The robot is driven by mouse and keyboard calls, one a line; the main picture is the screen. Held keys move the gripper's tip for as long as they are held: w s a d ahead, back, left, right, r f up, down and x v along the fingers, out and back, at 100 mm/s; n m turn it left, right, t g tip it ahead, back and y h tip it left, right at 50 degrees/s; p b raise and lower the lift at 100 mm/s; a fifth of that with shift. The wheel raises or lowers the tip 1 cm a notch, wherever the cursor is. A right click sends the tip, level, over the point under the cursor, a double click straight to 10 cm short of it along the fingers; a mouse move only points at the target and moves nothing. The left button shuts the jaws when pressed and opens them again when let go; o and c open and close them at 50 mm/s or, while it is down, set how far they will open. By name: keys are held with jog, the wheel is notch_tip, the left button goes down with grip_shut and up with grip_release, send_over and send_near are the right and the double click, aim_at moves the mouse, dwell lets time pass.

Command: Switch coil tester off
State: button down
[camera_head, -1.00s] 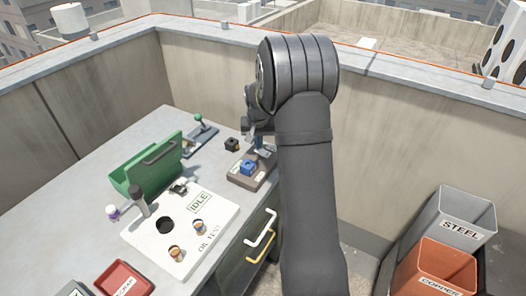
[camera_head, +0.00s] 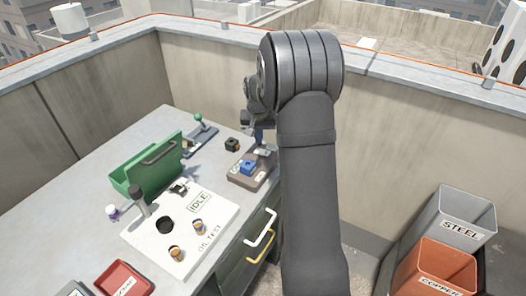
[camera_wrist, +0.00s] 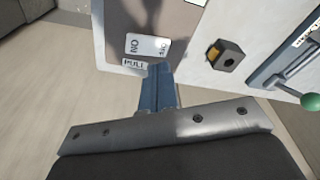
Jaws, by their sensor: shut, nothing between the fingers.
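The coil tester's white panel (camera_head: 150,235) lies on the bench, with a plate reading IDLE (camera_head: 199,202). A brown board (camera_head: 240,181) with a blue block (camera_head: 248,167) stands at the bench's right edge. In the wrist view, a white plate marked ON and OFF (camera_wrist: 148,46) sits by the brown board (camera_wrist: 180,14). Its tilt cannot be told. My gripper (camera_wrist: 158,72) is shut and empty, its blue fingertips just below that plate in the picture, overlapping the PULL label's edge. Contact cannot be told. In the head view my arm partly hides the gripper (camera_head: 258,136).
A black block (camera_head: 232,144) and a green-knobbed lever (camera_head: 198,120) stand near the board. A green bin (camera_head: 150,165) and a red tray (camera_head: 122,280) are on the bench. Drawer handles (camera_head: 260,238) stick out in front. STEEL (camera_head: 462,225) and COPPER (camera_head: 440,270) bins stand right.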

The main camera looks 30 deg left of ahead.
notch_tip(320, 180, up, 4)
jog(key=shift+f, duration=0.1)
dwell(0.4)
notch_tip(320, 180, down, 7)
jog(key=shift+f, duration=0.1)
dwell(0.5)
jog(key=shift+r, duration=4.9)
notch_tip(320, 180, up, 14)
jog(key=m+y, duration=0.3)
jog(key=m, duration=0.3)
send_over(259, 149)
jog(key=s, duration=0.7)
jog(key=shift+w+r+t, duration=0.1)
jog(key=shift+w+t, duration=0.15)
jog(key=shift+t, duration=0.05)
